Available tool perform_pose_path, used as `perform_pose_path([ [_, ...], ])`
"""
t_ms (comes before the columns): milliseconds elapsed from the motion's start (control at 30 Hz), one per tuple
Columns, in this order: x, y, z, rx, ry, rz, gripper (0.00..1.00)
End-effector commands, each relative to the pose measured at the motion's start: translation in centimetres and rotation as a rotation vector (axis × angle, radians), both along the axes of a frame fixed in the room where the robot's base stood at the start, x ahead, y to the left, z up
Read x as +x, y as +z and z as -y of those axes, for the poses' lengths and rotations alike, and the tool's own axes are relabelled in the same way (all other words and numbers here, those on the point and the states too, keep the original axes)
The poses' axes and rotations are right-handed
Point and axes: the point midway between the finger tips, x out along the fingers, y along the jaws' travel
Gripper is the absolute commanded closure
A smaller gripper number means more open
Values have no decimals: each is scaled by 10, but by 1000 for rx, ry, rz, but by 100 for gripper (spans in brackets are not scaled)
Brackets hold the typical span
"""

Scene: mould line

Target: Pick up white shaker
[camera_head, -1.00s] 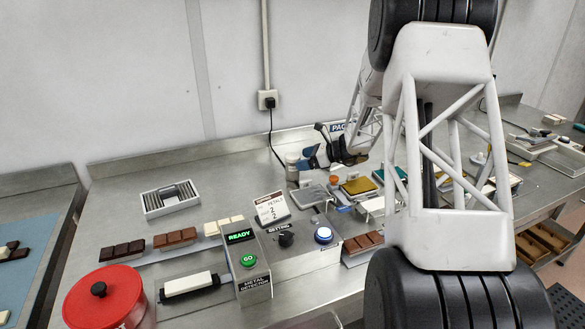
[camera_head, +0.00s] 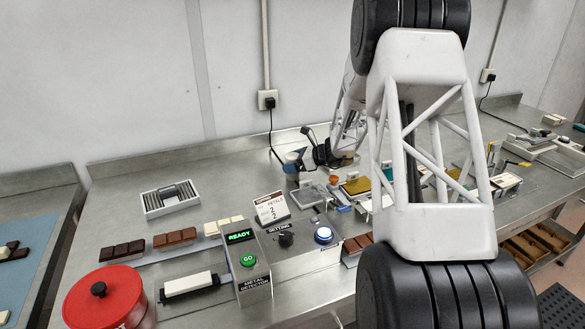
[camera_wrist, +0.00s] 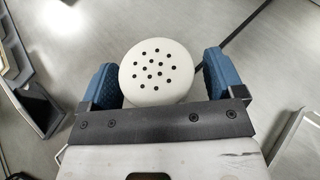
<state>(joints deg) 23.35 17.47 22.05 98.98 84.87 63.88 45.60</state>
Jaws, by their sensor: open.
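The white shaker (camera_wrist: 157,72) shows from above in the wrist view as a round white top with several dark holes. My gripper (camera_wrist: 159,78) is open, with one blue finger on each side of the shaker. A small gap shows at the right finger; the left finger is very close to the shaker, and I cannot tell if it touches. In the head view the shaker (camera_head: 291,158) stands on the steel bench near the wall, partly hidden by the blue fingers of my gripper (camera_head: 297,161). Its lower body is hidden in the wrist view.
A clear tray (camera_head: 312,196) and an orange-capped item (camera_head: 334,181) stand close by, right of the shaker. A black cable (camera_head: 272,135) hangs from the wall socket behind. A metal detector box (camera_head: 248,262) stands in front. Bare bench lies left of the shaker.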

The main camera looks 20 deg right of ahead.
Motion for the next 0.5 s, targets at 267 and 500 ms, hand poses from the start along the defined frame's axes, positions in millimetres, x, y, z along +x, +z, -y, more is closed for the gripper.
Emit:
perform_pose_path([
  [267, 0, 0, 0, 0, 0, 0, 31],
  [500, 0, 0, 0, 0, 0, 0, 68],
])
